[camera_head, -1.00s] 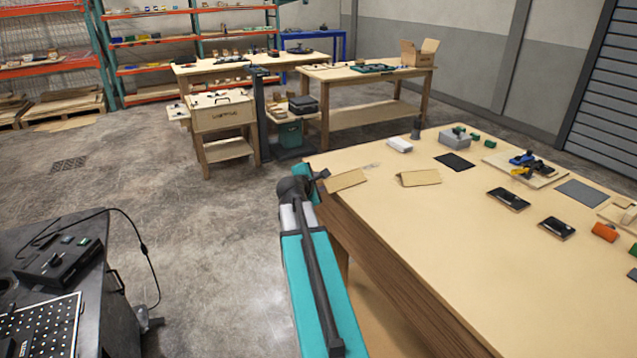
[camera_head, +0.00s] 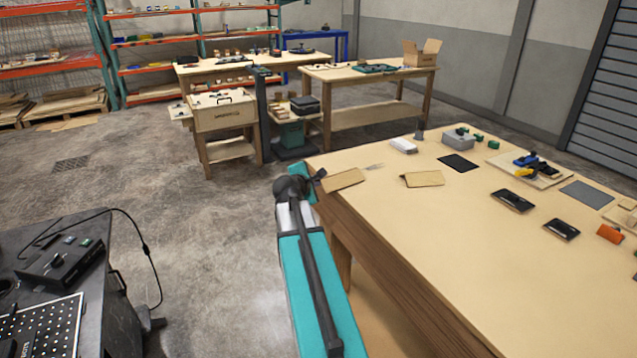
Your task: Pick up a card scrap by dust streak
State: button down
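Two tan card scraps lie at the far left part of the large wooden table. One card scrap (camera_head: 343,180) is at the table's left edge, beside the end of my arm. The other card scrap (camera_head: 422,179) lies a little to its right and looks slightly folded. A faint pale grey streak (camera_head: 374,166) is on the table top, just behind and between the two scraps and closer to the left one. My gripper (camera_head: 318,176) is a small dark shape at the arm's far end, by the left scrap's left side. Its fingers are too small to make out.
The wooden table (camera_head: 460,235) also holds a white block (camera_head: 403,145), a grey box (camera_head: 459,140), dark pads and small devices to the right. Its front middle is clear. A black bench (camera_head: 105,300) with a control box (camera_head: 62,260) stands at left, with open floor between.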

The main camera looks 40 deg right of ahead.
jog(key=shift+w+a, duration=0.15)
jog(key=shift+w, duration=0.25)
jog(key=c, duration=1.9)
grip_release()
jog(key=shift+a, duration=0.1)
jog(key=b+v, duration=0.6)
jog(key=v, duration=0.7)
jog(key=shift+s+a, duration=0.2)
